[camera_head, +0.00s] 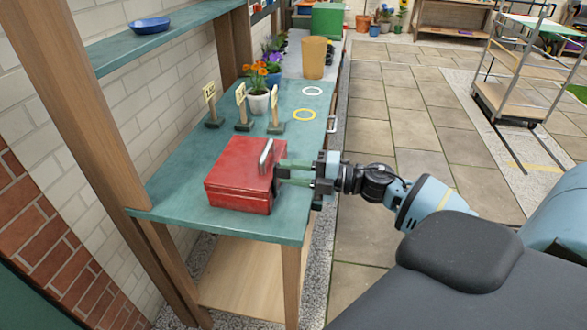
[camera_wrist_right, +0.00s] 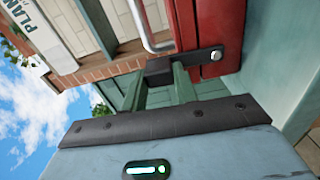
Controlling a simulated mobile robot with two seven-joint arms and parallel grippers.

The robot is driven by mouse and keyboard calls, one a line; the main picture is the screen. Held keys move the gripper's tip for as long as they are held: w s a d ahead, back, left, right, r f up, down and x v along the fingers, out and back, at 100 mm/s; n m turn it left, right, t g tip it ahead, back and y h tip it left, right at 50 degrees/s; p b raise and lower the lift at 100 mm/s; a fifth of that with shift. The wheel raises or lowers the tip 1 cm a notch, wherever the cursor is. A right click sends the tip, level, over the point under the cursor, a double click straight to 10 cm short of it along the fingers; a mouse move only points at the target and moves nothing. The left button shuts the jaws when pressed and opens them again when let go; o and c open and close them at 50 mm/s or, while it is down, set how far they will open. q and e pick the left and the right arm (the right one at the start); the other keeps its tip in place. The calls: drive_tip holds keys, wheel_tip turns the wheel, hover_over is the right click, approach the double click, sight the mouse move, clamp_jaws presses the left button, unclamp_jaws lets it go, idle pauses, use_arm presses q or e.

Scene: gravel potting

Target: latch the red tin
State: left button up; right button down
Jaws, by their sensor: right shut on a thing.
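The red tin (camera_head: 238,175) sits on the teal bench near its front end, and its lid looks shut. A pale metal handle (camera_head: 266,154) stands out at its right side. My right gripper (camera_head: 281,173) reaches in from the right, against that side. In the right wrist view, the gripper (camera_wrist_right: 160,82) is shut on the dark knob end of the latch (camera_wrist_right: 198,61). The latch is a dark bar with a silver pin on the red tin wall (camera_wrist_right: 222,68). The handle (camera_wrist_right: 148,28) is just above it there. My left gripper is not in view.
A yellow ring (camera_head: 304,115) and a white ring (camera_head: 312,91) lie flat on the bench. A blue dish (camera_head: 150,25) is on the upper shelf.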

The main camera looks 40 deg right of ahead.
drive_tip(key=shift+s+a+n, duration=0.15)
drive_tip(key=shift+n, duration=0.15)
idle(0.4)
drive_tip(key=c, duration=1.1)
unclamp_jaws()
drive_tip(key=shift+s+d+f, duration=0.15)
drive_tip(key=shift+s+d, duration=0.25)
drive_tip(key=shift+s, duration=0.1)
drive_tip(key=shift+b+v, duration=0.4)
drive_tip(key=shift+v, duration=2.85)
